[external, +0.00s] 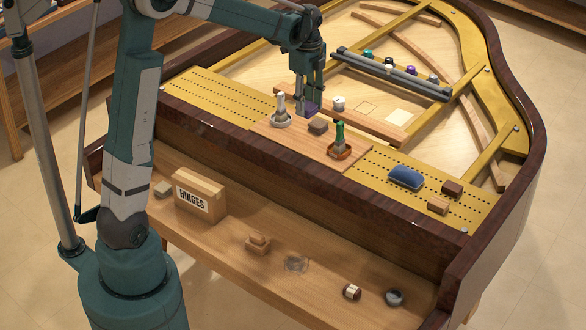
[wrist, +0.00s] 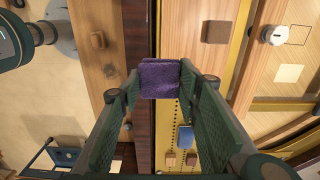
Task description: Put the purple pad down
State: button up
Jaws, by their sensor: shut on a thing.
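The purple pad (wrist: 160,79) is held between the fingertips of my gripper (wrist: 160,80) in the wrist view. In the external view the purple pad (external: 308,109) shows at the tips of my gripper (external: 309,104), near the wooden board (external: 268,127) on the piano. The gripper points down and is shut on the pad. From these views I cannot tell whether the pad touches the surface below it.
A white pot (external: 339,103) is to the right. A blue cushion (external: 406,177) and a HINGES box (external: 200,194) are farther away.

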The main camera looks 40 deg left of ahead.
jog(key=s+d+f+b, duration=0.1)
jog(key=s+d+b, duration=0.65)
jog(key=s, duration=0.65)
jog(key=s+d+f+b, duration=0.1)
jog(key=s+d+b, duration=0.6)
jog(key=s, duration=0.6)
notch_tip(320, 180, down, 27)
jog(key=d+p, duration=0.1)
jog(key=shift+s+d+p, duration=0.2)
jog(key=shift+p, duration=0.1)
jog(key=shift+f+b, duration=0.9)
jog(key=shift+f, duration=2)
jog(key=shift+f+b, duration=0.7)
jog(key=shift+f, duration=1.4)
jog(key=shift+f, duration=0.1)
